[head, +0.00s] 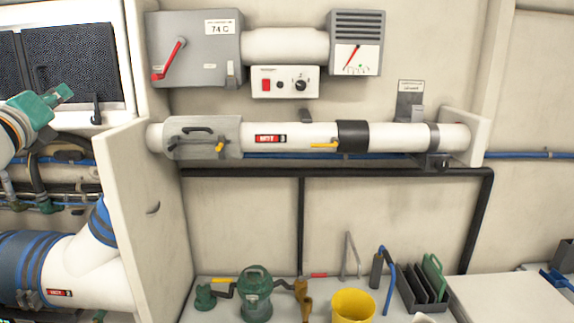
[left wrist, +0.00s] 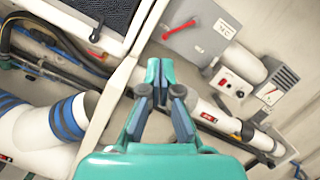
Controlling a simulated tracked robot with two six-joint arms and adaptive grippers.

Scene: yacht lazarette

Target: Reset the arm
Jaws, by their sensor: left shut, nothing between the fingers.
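My left gripper (head: 60,93) is at the upper left of the head view, in front of a dark mesh panel. It is teal, with its fingers together and nothing between them. In the left wrist view my left gripper (left wrist: 162,75) points away from the camera, its fingertips closed and empty. It appears apart from the things around it. My right gripper is in neither view.
A pale partition (head: 140,215) stands right of my left arm. Beyond it are a white pipe (head: 290,137) with yellow levers and a grey switch box (head: 195,50) with a red handle. A yellow bucket (head: 352,305) and green pump (head: 255,295) stand below.

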